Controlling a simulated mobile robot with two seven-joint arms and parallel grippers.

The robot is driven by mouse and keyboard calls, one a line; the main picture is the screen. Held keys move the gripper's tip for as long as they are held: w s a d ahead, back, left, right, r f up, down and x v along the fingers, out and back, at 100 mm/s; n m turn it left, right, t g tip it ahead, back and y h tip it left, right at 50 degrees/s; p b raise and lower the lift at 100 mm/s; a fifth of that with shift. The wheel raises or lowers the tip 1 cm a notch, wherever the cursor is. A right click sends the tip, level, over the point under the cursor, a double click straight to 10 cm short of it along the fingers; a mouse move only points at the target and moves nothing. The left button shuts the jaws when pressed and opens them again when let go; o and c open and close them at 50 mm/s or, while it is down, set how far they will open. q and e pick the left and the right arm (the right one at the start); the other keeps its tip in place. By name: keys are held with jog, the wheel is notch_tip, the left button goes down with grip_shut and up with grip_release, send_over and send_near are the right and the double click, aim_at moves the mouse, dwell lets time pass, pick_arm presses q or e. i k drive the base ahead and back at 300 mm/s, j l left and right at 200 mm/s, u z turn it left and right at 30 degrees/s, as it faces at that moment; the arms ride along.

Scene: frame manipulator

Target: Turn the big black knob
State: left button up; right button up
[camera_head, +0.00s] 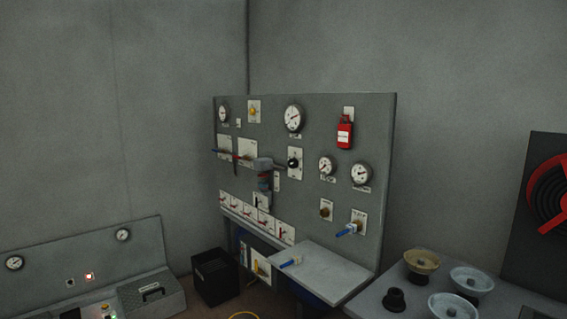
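A black knob (292,163) sits on a white plate on the upright grey panel (340,230). A separate black round piece (394,299) rests on the grey table at the lower right. Neither of my grippers shows in the head view.
A grey and dark cylindrical fitting (264,174) stands out from the panel left of the knob. A red tag (344,133) hangs at upper right. A grey shelf (310,270) juts out below. A black bin (215,277) stands at left.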

aim_at(293, 163)
jog(key=i+j, duration=1.45)
jog(key=i, duration=0.15)
